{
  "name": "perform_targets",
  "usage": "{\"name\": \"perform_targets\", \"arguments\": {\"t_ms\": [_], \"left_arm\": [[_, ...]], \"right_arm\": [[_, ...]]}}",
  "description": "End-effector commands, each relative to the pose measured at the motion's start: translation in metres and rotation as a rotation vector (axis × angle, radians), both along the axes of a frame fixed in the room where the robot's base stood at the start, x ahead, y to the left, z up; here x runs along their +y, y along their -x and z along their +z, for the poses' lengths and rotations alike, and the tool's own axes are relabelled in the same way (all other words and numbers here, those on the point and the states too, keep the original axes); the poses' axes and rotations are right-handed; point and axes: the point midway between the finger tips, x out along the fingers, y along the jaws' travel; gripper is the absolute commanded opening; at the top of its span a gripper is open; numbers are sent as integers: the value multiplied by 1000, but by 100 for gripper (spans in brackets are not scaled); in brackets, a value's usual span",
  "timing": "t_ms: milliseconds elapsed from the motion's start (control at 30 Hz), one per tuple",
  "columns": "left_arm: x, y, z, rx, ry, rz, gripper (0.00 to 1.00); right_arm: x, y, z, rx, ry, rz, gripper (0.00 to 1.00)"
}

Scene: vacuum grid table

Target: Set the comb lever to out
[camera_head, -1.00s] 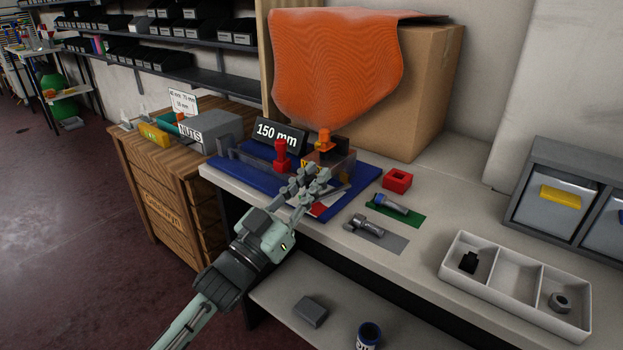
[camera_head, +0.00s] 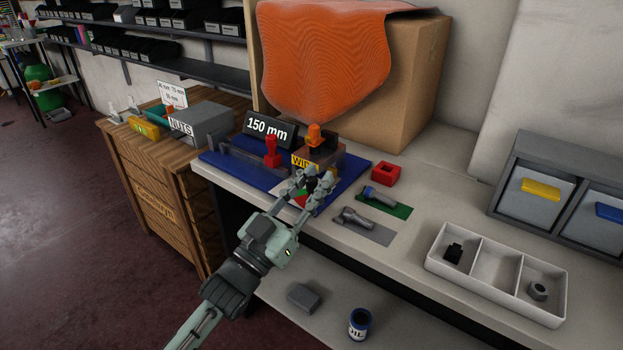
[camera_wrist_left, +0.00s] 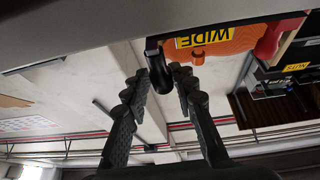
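The binding device (camera_head: 330,160) sits on a blue mat and has a red handle (camera_head: 271,152), an orange knob (camera_head: 315,134) and a yellow WIDE label (camera_head: 303,161). A black lever knob (camera_head: 312,184) stands at its front; I cannot tell for certain that it is the comb lever. My left gripper (camera_head: 308,183) is open, with its fingers on either side of this knob. In the left wrist view the black lever (camera_wrist_left: 158,72) lies between the fingertips (camera_wrist_left: 160,76); whether they touch it is unclear. My right gripper is not in view.
A 150 mm sign (camera_head: 269,131) stands behind. Right of the mat are a red square block (camera_head: 386,173), two grey tools on green (camera_head: 380,195) and grey (camera_head: 356,217) patches, and a white divided tray (camera_head: 497,272). A cardboard box (camera_head: 410,90) stands at the back.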

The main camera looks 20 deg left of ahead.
Motion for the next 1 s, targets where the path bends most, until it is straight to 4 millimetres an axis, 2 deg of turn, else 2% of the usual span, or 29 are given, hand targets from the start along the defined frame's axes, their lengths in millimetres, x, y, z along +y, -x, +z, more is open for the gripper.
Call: {"name": "perform_targets", "arguments": {"t_ms": [100,467,1000], "left_arm": [[1,0,0,0,-1,1,39],[4,5,-3,2,-1,3,39],[38,91,-41,2,-2,3,39]], "right_arm": [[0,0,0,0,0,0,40],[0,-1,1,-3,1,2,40],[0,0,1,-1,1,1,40]]}}
